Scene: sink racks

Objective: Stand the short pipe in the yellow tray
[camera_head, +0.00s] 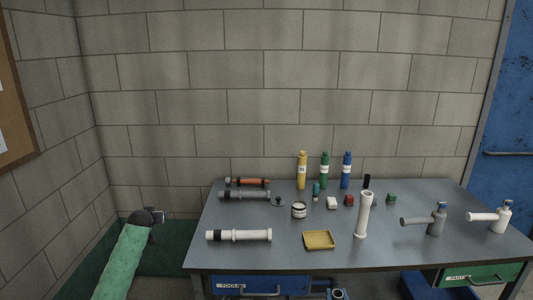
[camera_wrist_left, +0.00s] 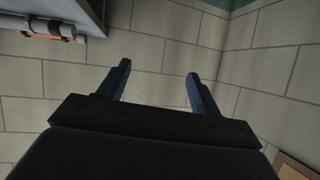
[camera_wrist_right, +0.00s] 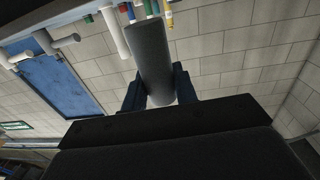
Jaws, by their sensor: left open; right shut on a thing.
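The yellow tray (camera_head: 319,247) lies empty near the front edge of the table. My right gripper (camera_wrist_right: 160,88) is shut on a dark grey cylinder, which looks like the short pipe (camera_wrist_right: 152,58). In the head view, my right gripper (camera_head: 336,294) is at the bottom edge, in front of the table and nearer than the tray. The round, pale end of the held pipe shows between its fingers; the rest of it is hidden there. My left gripper (camera_head: 158,215) is open and empty, left of the table. Its spread fingers also show in the left wrist view (camera_wrist_left: 155,85).
A tall white pipe (camera_head: 363,215) stands right of the tray. A white pipe (camera_head: 250,235) lies left of it, with grey (camera_head: 245,195) and orange pipes (camera_head: 250,182) behind. Bottles (camera_head: 324,170) stand at the back. Grey (camera_head: 436,220) and white fittings (camera_head: 502,217) stand at right.

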